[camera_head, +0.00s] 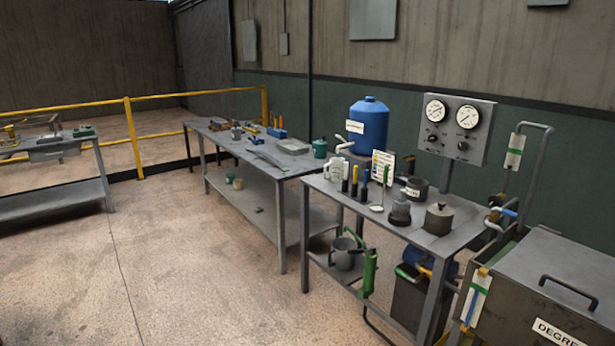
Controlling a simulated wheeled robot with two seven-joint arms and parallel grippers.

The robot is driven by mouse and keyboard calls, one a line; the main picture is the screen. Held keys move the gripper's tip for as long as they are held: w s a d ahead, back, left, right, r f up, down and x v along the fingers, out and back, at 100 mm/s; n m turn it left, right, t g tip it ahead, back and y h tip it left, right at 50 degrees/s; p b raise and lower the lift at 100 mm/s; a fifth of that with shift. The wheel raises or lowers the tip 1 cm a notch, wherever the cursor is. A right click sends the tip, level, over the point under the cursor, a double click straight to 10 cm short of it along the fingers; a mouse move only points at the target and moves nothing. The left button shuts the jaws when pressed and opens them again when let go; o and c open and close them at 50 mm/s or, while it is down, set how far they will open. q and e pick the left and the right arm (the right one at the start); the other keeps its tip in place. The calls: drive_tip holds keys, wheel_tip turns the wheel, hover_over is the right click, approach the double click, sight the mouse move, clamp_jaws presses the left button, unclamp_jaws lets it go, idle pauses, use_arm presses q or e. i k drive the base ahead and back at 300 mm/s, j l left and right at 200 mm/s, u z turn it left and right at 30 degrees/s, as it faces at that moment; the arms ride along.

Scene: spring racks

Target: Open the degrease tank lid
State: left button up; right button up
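The degrease tank (493,312) stands at the lower right, cut off by the right and bottom edges. Its grey metal lid (560,268) lies flat on top and looks shut. A dark bar handle (568,291) stands up from the lid. A white label (558,333) reading "DEGRE..." is partly cut off at the bottom edge. Neither of my grippers shows in the view, so I cannot see where they are relative to the lid.
Pipes with a blue-handled valve (504,211) stand behind the tank. The floor (180,270) at left is clear.

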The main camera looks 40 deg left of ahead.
sight(579, 279)
drive_tip(key=i+j+u, duration=0.35)
drive_tip(key=i+u, duration=0.35)
drive_tip(key=i, duration=0.15)
drive_tip(key=i+u, duration=0.3)
drive_tip(key=i, duration=0.65)
drive_tip(key=z, duration=1.9)
